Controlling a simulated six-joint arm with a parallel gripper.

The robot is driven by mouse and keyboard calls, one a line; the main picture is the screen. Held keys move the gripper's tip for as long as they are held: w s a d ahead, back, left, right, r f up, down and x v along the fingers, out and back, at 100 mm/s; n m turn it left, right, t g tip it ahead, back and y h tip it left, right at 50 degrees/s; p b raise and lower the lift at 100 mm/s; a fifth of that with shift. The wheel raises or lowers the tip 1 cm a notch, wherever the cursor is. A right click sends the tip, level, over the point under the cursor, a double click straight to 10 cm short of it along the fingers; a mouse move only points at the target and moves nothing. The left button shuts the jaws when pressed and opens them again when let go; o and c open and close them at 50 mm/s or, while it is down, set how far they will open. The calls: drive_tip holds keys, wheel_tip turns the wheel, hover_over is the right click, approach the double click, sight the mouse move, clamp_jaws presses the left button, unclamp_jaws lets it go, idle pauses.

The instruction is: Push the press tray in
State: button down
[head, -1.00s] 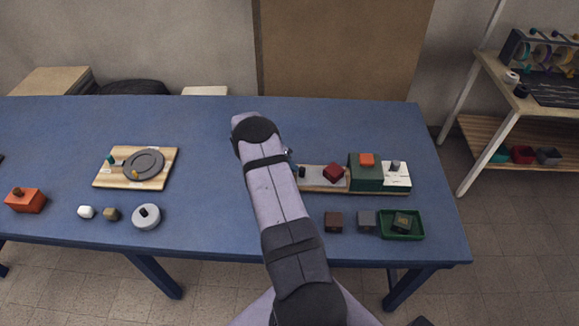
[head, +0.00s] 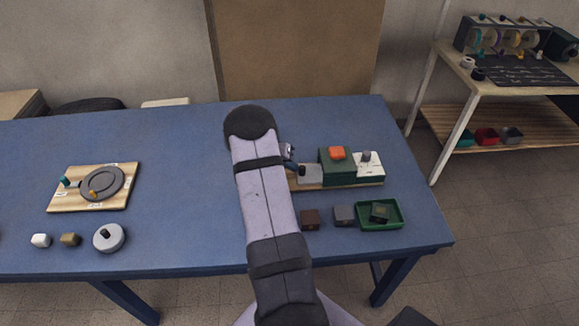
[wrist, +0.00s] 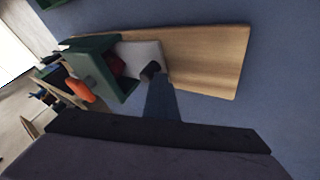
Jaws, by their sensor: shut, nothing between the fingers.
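The press is a green housing (head: 337,166) with an orange button (head: 337,153) on a wooden base. Its grey tray (head: 311,174) sits at the housing's left side, partly inside it. In the wrist view, a red block (wrist: 117,66) on the tray lies within the housing opening (wrist: 92,65); the head view hides it. The tray's dark knob (wrist: 150,71) is at its outer end. My gripper (head: 291,163) is shut and empty at that end. In the wrist view its fingertips (wrist: 158,85) are at the knob, seemingly touching it.
A white plate with a grey knob (head: 367,157) adjoins the housing on the right. A brown block (head: 309,219), a grey block (head: 344,215) and a green bin (head: 396,221) sit in front. A round dial on a board (head: 62,202) is far left. The blue table behind the press is clear.

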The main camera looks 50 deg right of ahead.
drive_tip(key=w+a+b, duration=0.2)
drive_tip(key=w, duration=0.1)
drive_tip(key=shift+w+a+f, duration=0.15)
drive_tip(key=shift+w, duration=0.1)
drive_tip(key=b+v, duration=0.3)
drive_tip(key=v, duration=0.7)
